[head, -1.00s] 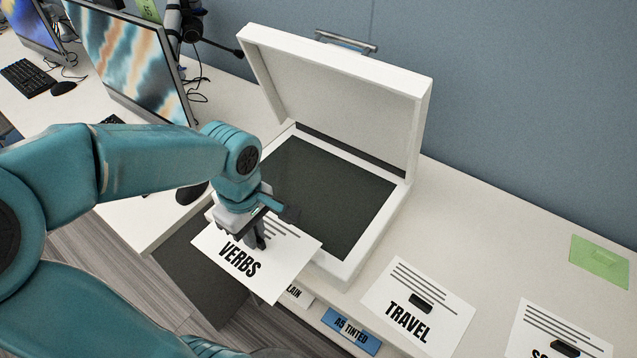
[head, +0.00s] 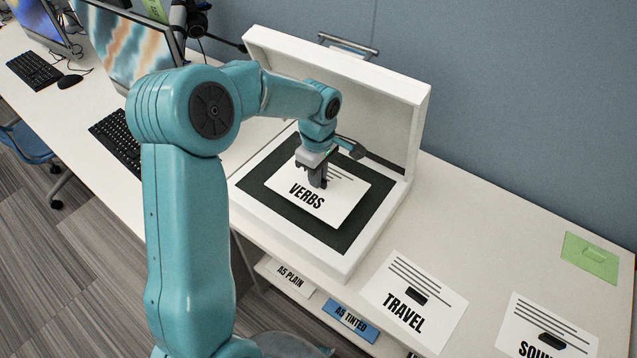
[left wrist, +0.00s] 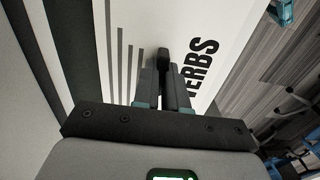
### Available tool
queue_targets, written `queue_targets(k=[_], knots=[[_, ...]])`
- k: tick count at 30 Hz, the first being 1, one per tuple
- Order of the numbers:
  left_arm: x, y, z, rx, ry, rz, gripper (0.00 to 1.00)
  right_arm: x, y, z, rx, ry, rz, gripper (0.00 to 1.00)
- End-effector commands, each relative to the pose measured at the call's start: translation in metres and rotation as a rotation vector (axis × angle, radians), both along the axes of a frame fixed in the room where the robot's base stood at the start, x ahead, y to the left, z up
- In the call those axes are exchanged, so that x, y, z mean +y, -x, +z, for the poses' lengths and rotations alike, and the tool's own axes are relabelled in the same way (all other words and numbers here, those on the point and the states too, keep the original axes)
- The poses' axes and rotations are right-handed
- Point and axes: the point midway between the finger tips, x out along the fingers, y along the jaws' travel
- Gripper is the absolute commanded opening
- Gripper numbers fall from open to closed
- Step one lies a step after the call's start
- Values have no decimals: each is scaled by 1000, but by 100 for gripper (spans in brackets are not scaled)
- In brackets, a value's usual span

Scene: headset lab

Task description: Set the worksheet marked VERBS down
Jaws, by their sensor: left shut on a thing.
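The white worksheet marked VERBS (head: 335,205) is over the dark glass of the open white scanner-like box (head: 345,265). I cannot tell whether it touches the glass. My left gripper (head: 319,184) is shut on the worksheet's dark tab near its middle. In the left wrist view the VERBS worksheet (left wrist: 220,25) fills much of the picture, with my left gripper (left wrist: 165,75) pointing at its tab. My right gripper is not in view.
The box's raised lid (head: 345,95) stands behind the glass. The TRAVEL worksheet (head: 440,318) and another partly cut-off worksheet (head: 580,338) lie to the right. A green sheet (head: 590,258) lies at the far right. A keyboard (head: 115,138) is at left.

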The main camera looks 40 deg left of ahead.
Motion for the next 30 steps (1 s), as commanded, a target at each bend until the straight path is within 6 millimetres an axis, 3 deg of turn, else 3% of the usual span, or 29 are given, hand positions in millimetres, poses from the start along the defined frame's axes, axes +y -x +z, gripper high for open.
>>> queue_targets(k=[9,23,24,26,30], knots=[[0,1,-41,3,1,0,0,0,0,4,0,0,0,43],[1,-3,-52,-1,0,0,0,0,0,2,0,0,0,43],[1,-3,-50,-1,0,0,18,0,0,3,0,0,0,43],[1,-3,-50,-1,0,0,37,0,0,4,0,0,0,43],[1,-3,-50,-1,0,0,37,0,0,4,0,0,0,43]])
